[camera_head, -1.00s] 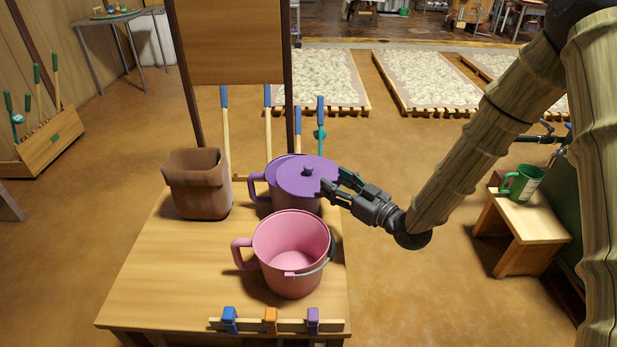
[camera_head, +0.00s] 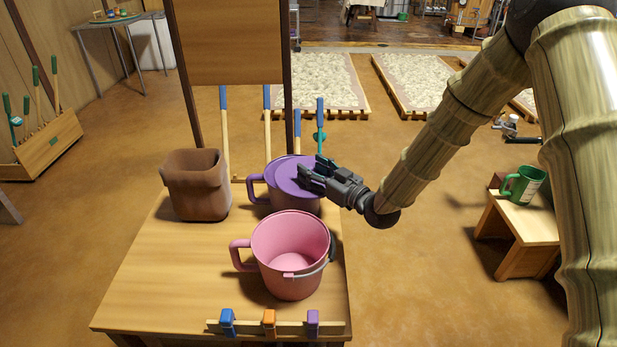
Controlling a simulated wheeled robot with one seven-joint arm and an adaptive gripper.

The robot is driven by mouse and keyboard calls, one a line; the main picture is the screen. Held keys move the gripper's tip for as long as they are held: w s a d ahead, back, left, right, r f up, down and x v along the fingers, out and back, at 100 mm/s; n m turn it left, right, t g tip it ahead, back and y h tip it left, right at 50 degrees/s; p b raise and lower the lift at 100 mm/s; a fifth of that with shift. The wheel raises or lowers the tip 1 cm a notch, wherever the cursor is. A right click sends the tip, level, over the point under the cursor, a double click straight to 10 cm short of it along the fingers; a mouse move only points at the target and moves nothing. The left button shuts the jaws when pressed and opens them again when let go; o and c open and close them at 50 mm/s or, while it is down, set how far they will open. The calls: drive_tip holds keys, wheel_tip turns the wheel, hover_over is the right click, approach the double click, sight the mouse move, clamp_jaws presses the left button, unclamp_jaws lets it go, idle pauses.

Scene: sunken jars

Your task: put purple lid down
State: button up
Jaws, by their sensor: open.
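The purple lid (camera_head: 285,178) lies over the mouth of the purple mug-like jar (camera_head: 284,207) at the back of the wooden table. A strip of the jar's upper rim shows past the lid's left and far edge; I cannot tell if the lid is fully seated. The jar's handle points left. My gripper (camera_head: 309,176) reaches in from the right over the lid's right part. Its fingers are open. They hide the lid's knob, and I cannot tell whether they touch it.
A pink bucket-like jar (camera_head: 291,256), open and empty, stands in front of the purple one. A brown square pot (camera_head: 196,186) stands to the left. A rail with blue, orange and purple clips (camera_head: 269,321) lines the table's front edge. The table's left front is bare.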

clamp_jaws()
